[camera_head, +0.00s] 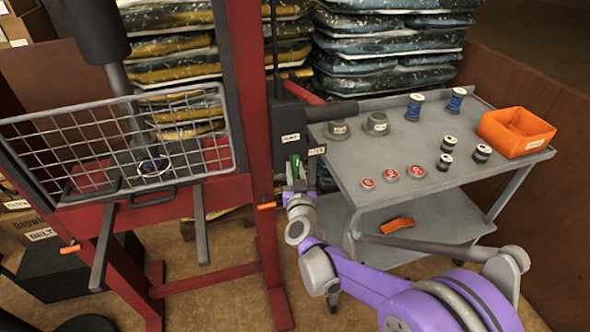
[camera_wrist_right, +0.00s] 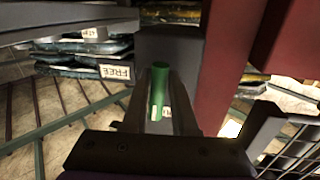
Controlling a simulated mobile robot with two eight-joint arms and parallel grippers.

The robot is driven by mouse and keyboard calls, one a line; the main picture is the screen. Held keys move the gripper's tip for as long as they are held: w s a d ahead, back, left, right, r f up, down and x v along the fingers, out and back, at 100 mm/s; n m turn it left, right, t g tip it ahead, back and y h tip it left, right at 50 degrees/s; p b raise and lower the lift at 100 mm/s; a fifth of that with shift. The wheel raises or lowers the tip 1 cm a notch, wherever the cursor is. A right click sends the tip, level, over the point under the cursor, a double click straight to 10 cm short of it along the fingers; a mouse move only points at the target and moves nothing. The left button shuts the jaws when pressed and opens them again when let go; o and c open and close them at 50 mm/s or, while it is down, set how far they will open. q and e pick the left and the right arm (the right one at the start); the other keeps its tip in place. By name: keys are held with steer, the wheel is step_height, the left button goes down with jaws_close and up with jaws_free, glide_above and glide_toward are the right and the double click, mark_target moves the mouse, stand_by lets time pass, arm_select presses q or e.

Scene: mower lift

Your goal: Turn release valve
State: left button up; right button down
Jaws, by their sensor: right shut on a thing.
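The release valve shows as a green cylinder (camera_wrist_right: 159,90) in the right wrist view, sticking out from a dark grey block (camera_wrist_right: 168,45). In the head view it is a small green bit (camera_head: 296,165) at the lower front of the black pump unit (camera_head: 289,138) on the red press frame. My right gripper (camera_wrist_right: 158,118) is shut on the valve, one dark finger on each side of it. In the head view my right gripper (camera_head: 297,183) hides most of the valve. How far the valve is turned cannot be told. My left gripper is out of view.
A grey cart (camera_head: 345,168) stands just right of the press, with blue spools, red-topped tins and an orange bin (camera_head: 516,131) on it. The red frame (camera_head: 248,100) and a wire mesh guard (camera_head: 115,140) are at left. Stacked bags (camera_head: 385,50) stand behind.

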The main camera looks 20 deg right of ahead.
steer(key=m, duration=0.3)
steer(key=shift+a+r+m+g, duration=0.1)
steer(key=shift+m+g, duration=0.2)
steer(key=m+b, duration=0.1)
steer(key=m, duration=0.2)
steer(key=shift+a+r+g+y, duration=0.1)
steer(key=shift+a+g+y, duration=0.05)
steer(key=shift+g+y, duration=0.2)
steer(key=m, duration=0.2)
steer(key=shift+r+m+y, duration=0.1)
steer(key=shift+m+y, duration=0.2)
steer(key=shift+y, duration=0.05)
steer(key=shift+a+r+m+y, duration=0.15)
steer(key=shift+m+y, duration=0.15)
steer(key=shift+m, duration=0.5)
steer(key=shift+r+m+g+y+p, duration=0.15)
steer(key=shift+m+p, duration=0.3)
steer(key=shift+m, duration=0.1)
steer(key=shift+r+m+g+y+p, duration=0.1)
steer(key=shift+m+y+p, duration=0.05)
steer(key=shift+m+p, duration=1.3)
steer(key=shift+p, duration=0.25)
steer(key=shift+y, duration=0.4)
steer(key=c, duration=0.7)
jaws_free()
